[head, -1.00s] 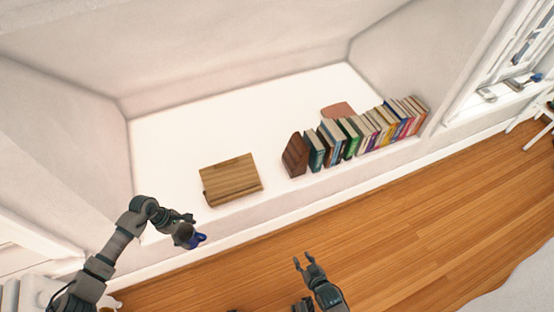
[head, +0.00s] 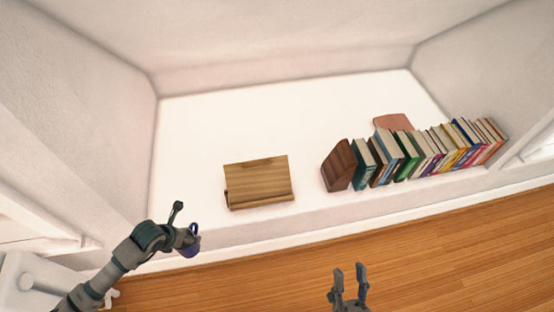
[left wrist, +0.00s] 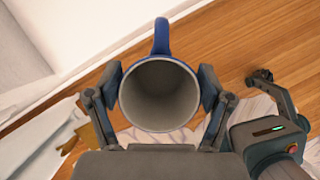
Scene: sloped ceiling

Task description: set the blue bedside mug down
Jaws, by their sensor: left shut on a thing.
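The blue mug (left wrist: 158,94) is held between the two fingers of my left gripper (left wrist: 160,92) in the left wrist view. I look into its pale, empty-looking inside, and its blue handle points to the top of that view. In the head view the mug (head: 189,247) shows as a small blue shape at the end of my left arm, beside the front edge of the white alcove shelf (head: 200,130). My left gripper (head: 186,236) partly hides it there. My right gripper (head: 350,284) is open and empty, over the wood floor.
A wooden stand or box (head: 258,182) lies near the shelf's front edge. A brown bookend (head: 339,165) and a row of books (head: 420,150) fill the right side, with a reddish flat item (head: 393,122) behind.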

